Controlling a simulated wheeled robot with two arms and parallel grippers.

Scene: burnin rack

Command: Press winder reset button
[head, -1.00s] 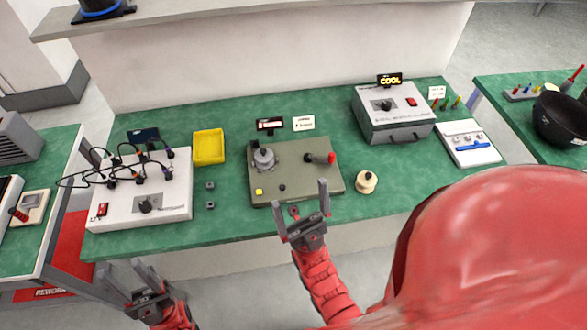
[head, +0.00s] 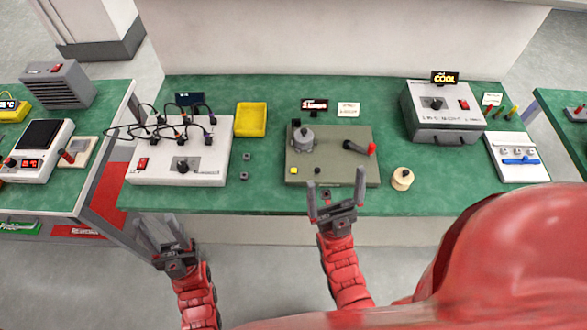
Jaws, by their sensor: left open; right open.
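The winder is an olive-grey plate (head: 334,170) on the green bench, with a grey round spindle (head: 302,141) at its back left and a crank with a red knob (head: 371,149) at its right. A small yellow button (head: 294,171) sits at its front left, and a small dark knob (head: 317,170) is beside it. Which of these is the reset button cannot be read. My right gripper (head: 337,190) is open and empty at the winder's front right edge. My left gripper (head: 161,233) is open and empty, in front of the bench's front edge.
A white box with black cables (head: 205,176) stands left of the winder, with a yellow tray (head: 251,119) behind. A cream spool (head: 402,179) is to the right. A grey oven-like box (head: 443,113) and a white tray (head: 518,158) stand further right. The bench's front strip is mostly clear.

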